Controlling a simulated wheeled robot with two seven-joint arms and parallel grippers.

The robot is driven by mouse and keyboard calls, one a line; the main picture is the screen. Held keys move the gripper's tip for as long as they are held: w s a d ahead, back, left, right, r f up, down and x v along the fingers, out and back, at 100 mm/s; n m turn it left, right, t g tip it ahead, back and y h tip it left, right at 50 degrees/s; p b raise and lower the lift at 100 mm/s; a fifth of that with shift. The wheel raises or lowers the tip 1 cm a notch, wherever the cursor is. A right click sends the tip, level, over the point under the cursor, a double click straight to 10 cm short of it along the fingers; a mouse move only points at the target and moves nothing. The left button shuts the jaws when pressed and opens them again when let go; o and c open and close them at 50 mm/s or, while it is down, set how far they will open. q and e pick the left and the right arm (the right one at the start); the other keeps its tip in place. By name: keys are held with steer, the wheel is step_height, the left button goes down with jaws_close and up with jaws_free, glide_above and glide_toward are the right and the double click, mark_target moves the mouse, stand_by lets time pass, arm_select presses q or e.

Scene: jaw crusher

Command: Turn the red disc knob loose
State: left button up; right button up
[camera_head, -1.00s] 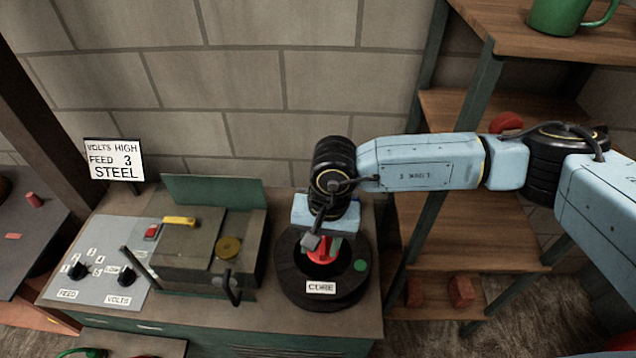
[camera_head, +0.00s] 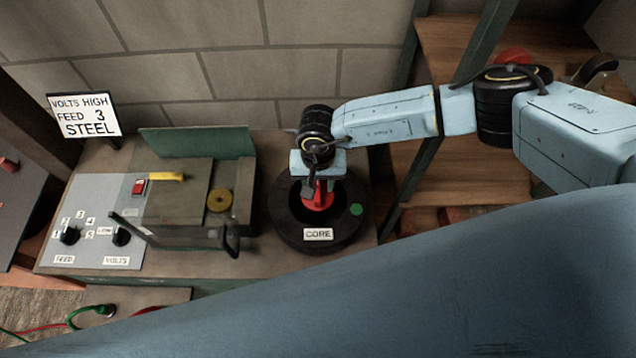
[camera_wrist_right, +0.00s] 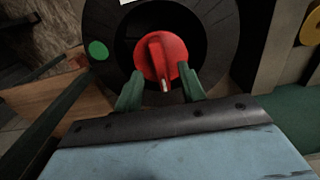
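The red disc knob (camera_wrist_right: 162,57) sits in the middle of the round black housing labelled CORE (camera_head: 287,236). In the right wrist view it has a raised bar across it and a pale mark at the lower end. In the head view the knob (camera_head: 318,201) is partly hidden by my right gripper (camera_head: 318,188), which points down over it. In the wrist view my right gripper's two green fingers (camera_wrist_right: 160,72) are apart, one on each side of the knob's near edge. I see no clear grip on it. My left gripper is out of view.
A crusher box with yellow handle (camera_head: 166,176) and a panel with two black dials (camera_head: 94,205) stand left of the housing. A sign (camera_head: 85,115) reads VOLTS HIGH, FEED 3, STEEL. Shelves (camera_head: 450,170) stand at the right. A blue link of mine crosses the foreground.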

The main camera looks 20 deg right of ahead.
mark_target(318, 193)
steer(key=shift+f, duration=1)
jaws_close()
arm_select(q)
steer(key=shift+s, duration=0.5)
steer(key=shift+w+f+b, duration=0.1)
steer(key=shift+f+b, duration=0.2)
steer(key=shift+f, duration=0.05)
arm_select(e)
steer(key=shift+f, duration=0.15)
